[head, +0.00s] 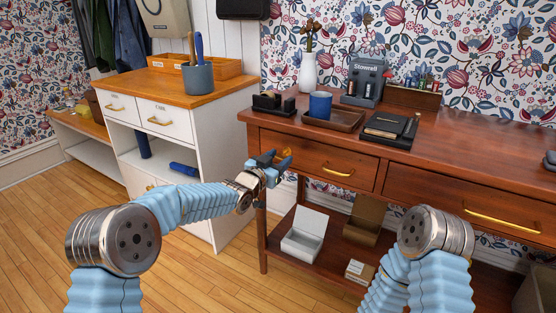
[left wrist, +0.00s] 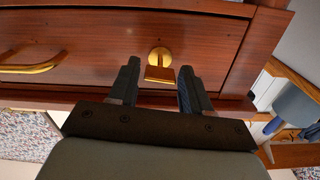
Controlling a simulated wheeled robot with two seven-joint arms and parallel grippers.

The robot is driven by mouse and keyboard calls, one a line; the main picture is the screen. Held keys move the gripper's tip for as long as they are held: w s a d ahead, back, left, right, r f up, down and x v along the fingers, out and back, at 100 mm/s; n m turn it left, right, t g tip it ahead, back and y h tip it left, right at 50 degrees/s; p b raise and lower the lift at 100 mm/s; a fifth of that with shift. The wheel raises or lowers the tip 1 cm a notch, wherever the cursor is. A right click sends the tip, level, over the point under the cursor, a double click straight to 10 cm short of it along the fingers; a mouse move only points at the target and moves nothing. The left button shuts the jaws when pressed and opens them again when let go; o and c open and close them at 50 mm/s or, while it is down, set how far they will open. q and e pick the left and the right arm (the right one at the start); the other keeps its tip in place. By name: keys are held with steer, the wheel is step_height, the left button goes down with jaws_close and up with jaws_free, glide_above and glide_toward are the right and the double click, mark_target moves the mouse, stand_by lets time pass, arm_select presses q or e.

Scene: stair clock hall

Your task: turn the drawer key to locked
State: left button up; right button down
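The drawer key (left wrist: 159,73) is brass, with a flat bow standing out from a round brass plate (left wrist: 160,56) on the wooden drawer front (left wrist: 215,40). In the head view the key (head: 287,153) shows small at the left end of the desk's left drawer (head: 312,158). My left gripper (left wrist: 159,82) is open, its two dark fingers on either side of the key in the left wrist view, with gaps between them and the key. In the head view my left gripper (head: 279,160) is at the drawer's left end. My right gripper is not in view.
A brass drawer handle (head: 338,172) sits right of the key. The desk top (head: 460,150) holds a blue cup (head: 320,105), a tray, a notebook and a vase. Boxes stand on the low shelf below. A white cabinet (head: 236,150) is to the left.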

arm_select(q)
steer(key=c, duration=0.7)
steer(key=shift+f+m+b, duration=0.25)
steer(key=shift+m+b, duration=0.25)
steer(key=shift+b, duration=0.45)
steer(key=m+b, duration=0.4)
steer(key=b, duration=0.1)
steer(key=m+b, duration=0.2)
steer(key=shift+m, duration=0.4)
steer(key=m+b, duration=0.2)
steer(key=shift+m, duration=0.3)
steer(key=m+b, duration=0.1)
steer(key=m, duration=0.2)
steer(key=shift+r+b, duration=0.1)
steer(key=shift+b, duration=0.25)
steer(key=shift+r+m+b, duration=0.1)
steer(key=shift+m+b, duration=0.4)
steer(key=shift+m, duration=0.9)
